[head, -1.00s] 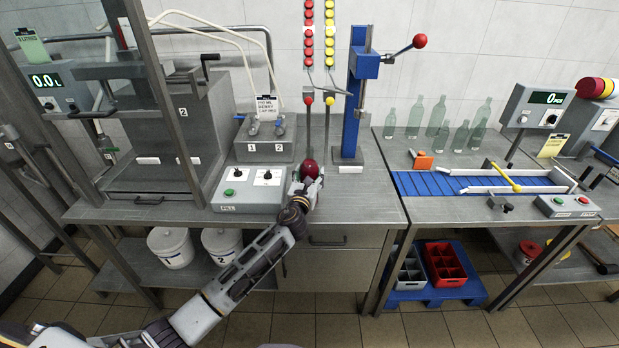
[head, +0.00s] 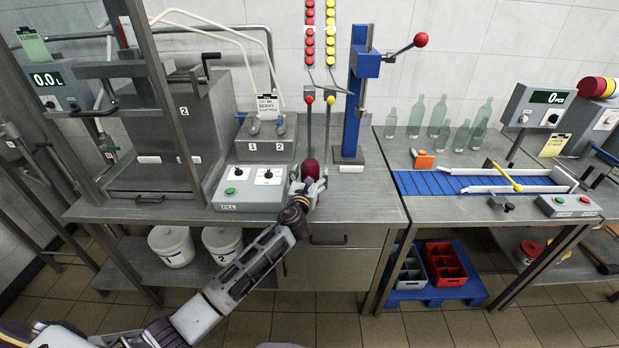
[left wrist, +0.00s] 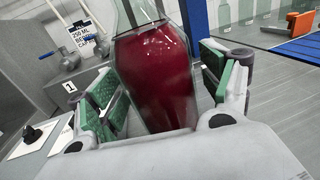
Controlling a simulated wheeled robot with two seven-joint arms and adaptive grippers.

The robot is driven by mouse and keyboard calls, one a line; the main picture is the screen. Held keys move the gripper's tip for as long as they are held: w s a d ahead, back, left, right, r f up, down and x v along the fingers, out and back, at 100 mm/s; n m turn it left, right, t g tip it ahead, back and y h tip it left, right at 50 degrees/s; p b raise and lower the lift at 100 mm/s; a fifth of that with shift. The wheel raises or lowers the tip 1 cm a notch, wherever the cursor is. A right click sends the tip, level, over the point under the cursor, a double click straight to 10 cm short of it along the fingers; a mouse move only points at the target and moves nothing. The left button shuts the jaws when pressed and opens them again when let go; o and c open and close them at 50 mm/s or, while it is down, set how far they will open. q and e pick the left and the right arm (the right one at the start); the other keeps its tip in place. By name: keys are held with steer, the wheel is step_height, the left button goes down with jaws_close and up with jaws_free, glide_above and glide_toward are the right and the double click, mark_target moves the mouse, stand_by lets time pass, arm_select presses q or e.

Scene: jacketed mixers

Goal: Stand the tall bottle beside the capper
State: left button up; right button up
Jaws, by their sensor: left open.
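The tall bottle (left wrist: 152,78) is clear glass filled with dark red in the left wrist view. It stands between the two green-padded fingers of my open left gripper (left wrist: 165,95), with its top cut off by the frame. In the head view the red bottle (head: 311,168) is small on the steel bench, partly hidden by my left gripper (head: 308,187). My right gripper is out of view.
A filler control box (head: 249,188) with a green button and two knobs is close left of the bottle. Two numbered taps (head: 266,140) are behind it. Several empty bottles (head: 437,118) and a blue conveyor (head: 430,183) are on the right bench. Bare bench lies in front of the capper.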

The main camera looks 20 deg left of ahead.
arm_select(q)
steer(key=shift+r, duration=0.15)
steer(key=s+d, duration=0.1)
steer(key=s, duration=1.1)
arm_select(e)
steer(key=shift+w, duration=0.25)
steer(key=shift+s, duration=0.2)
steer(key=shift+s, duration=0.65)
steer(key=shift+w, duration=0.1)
